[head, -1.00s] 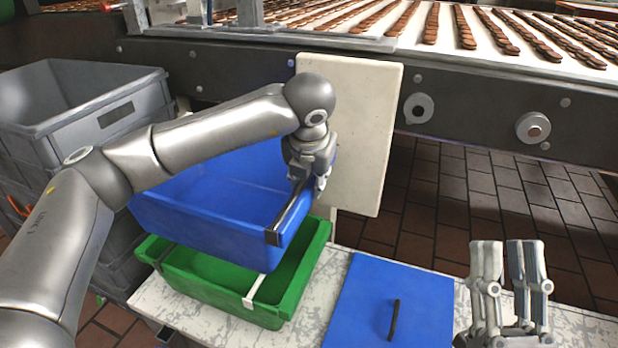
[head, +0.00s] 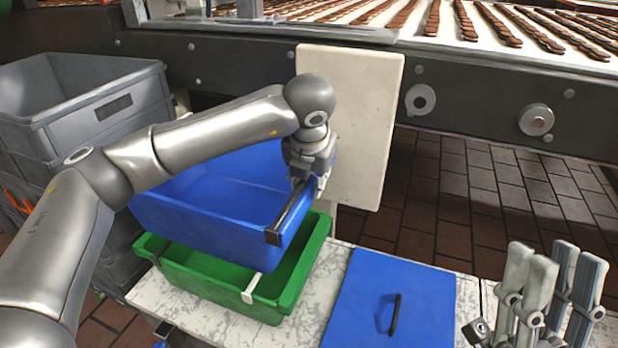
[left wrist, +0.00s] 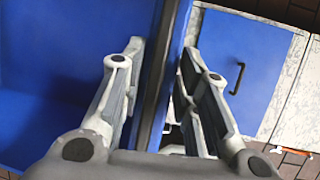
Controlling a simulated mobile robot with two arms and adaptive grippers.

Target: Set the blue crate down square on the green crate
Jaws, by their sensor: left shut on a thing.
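The blue crate (head: 195,222) is held above the green crate (head: 205,284), with its open side up. It looks slightly askew to the green crate, whose near and right walls show below it. I cannot tell whether they touch. My left gripper (head: 313,180) is shut on the blue crate's right rim, by a dark bar (head: 288,215). In the left wrist view the fingers (left wrist: 158,75) stand on both sides of that rim. The green crate rests on the pale table and has a white handle (head: 252,288). My right gripper (head: 556,280) is open and empty at lower right.
A blue lid or panel (head: 365,300) with a black handle lies on the speckled table (head: 325,275). Stacked grey crates (head: 90,110) stand at left. A cream board (head: 360,130) stands upright behind, before the conveyor (head: 480,80) with rows of brown biscuits.

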